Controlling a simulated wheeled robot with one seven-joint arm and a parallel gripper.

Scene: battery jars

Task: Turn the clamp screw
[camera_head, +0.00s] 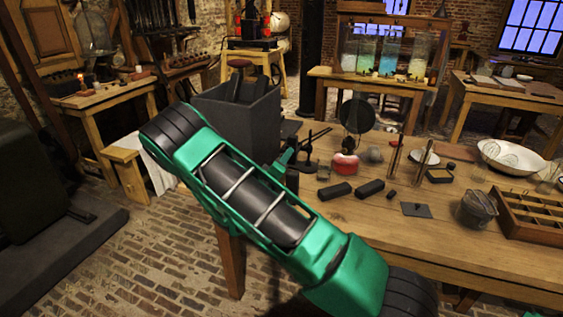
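The clamp screw cannot be picked out at this size. A small dark stand (310,166) with thin dark prongs like a clamp (318,136) stands at the table's left end, just beyond my green arm. My arm crosses the picture from the lower right to the upper left and hides part of the table's left end. A small green part shows just beyond the arm, beside the stand; it may be mine. My gripper's fingers cannot be made out, so how they sit relative to the stand is hidden.
A large dark box (238,118) stands behind my arm. Brick floor (165,265) is open at the lower left.

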